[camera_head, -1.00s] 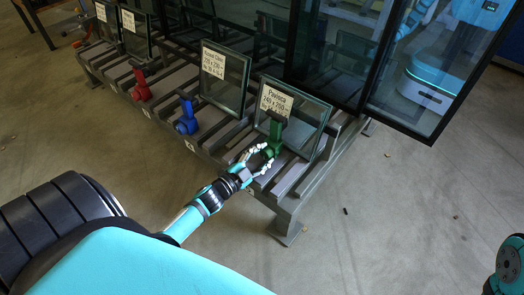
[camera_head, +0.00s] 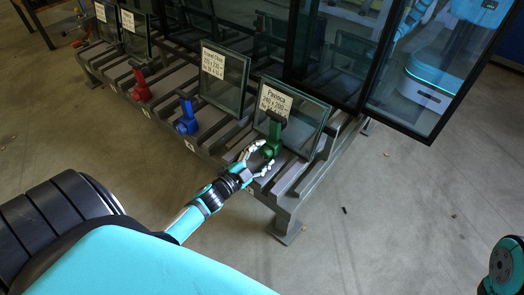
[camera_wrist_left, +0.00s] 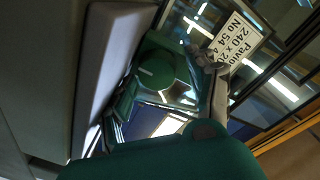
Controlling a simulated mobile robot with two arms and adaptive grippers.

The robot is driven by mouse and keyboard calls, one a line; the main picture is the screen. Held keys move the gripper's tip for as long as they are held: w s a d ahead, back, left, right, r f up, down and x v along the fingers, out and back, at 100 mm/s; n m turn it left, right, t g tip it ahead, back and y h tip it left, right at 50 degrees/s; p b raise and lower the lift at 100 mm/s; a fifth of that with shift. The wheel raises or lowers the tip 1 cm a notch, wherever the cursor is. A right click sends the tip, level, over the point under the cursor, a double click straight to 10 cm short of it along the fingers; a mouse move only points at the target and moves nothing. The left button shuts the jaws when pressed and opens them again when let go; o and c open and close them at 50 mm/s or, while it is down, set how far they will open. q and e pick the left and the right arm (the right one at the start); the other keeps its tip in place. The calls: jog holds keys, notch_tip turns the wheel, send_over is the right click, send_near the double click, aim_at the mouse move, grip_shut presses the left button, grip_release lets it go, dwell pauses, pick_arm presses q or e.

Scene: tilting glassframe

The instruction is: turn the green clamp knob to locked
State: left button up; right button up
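The green clamp (camera_head: 271,146) sits on the front rail of the rack, below the pane labelled Pavlova. Its dark handle (camera_head: 277,117) points upward, in front of the pane. My left gripper (camera_head: 260,160) is at the clamp's near side, with its curved fingers apart around the lower green part; contact cannot be told. In the left wrist view the round green hub (camera_wrist_left: 156,72) shows a pale line on its face. A large dark green shape (camera_wrist_left: 165,160) fills the bottom of that view, very close. My right gripper is out of view.
A blue clamp (camera_head: 187,124) and a red clamp (camera_head: 141,89) stand farther left along the rack (camera_head: 286,207). A tall dark-framed glass panel (camera_head: 420,70) is at back right. The floor right of the rack is mostly clear.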

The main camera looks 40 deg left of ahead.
pick_arm(q)
jog(key=shift+f, duration=0.2)
jog(key=shift+s, duration=0.25)
jog(key=s+a, duration=0.1)
jog(key=s, duration=0.6)
jog(key=shift+s+r, duration=0.25)
jog(key=shift+r, duration=0.05)
